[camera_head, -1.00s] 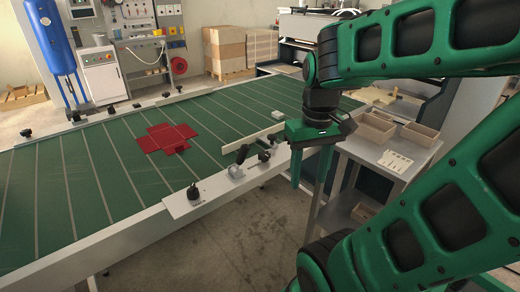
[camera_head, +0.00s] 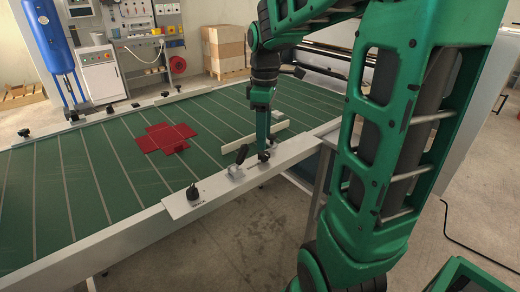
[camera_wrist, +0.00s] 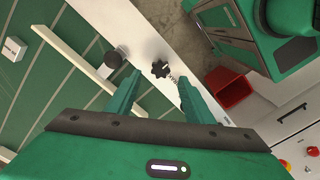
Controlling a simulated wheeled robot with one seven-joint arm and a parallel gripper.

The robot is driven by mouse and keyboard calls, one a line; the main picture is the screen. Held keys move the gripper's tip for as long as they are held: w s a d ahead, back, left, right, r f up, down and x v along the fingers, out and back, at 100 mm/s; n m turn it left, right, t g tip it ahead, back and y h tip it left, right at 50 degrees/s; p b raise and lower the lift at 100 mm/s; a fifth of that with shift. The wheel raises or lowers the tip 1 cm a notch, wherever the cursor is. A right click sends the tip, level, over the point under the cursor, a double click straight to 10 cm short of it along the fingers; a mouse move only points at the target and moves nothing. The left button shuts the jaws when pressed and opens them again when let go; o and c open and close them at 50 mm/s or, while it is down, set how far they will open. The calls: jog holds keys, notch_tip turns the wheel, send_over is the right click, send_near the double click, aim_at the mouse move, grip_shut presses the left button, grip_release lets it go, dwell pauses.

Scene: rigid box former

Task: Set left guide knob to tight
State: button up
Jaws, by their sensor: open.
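A black lobed knob (camera_wrist: 160,69) on the pale near rail (camera_wrist: 150,30) lies between my gripper's fingers (camera_wrist: 159,80) in the wrist view, with small dark markings beside it. In the head view, my gripper (camera_head: 263,147) points down over this knob (camera_head: 264,157), whose lower part shows. The fingers are open and spread on either side, and I cannot tell whether they touch it. A second black knob (camera_head: 193,193) stands on the rail further left. A black handle (camera_head: 241,154) sits between them. No label reads clearly enough to tell a setting.
The green belt table (camera_head: 75,190) carries a flat red cross-shaped blank (camera_head: 165,137). A pale guide bar (camera_head: 254,138) lies by the rail. In the wrist view, a round black knob (camera_wrist: 113,60) is just left of the lobed one, and a red bin (camera_wrist: 232,85) is at right.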

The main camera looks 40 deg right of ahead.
aim_at(263, 154)
jog(key=shift+f, duration=2.6)
jog(key=shift+c, duration=0.6)
jog(key=c, duration=0.9)
jog(key=shift+a, duration=0.15)
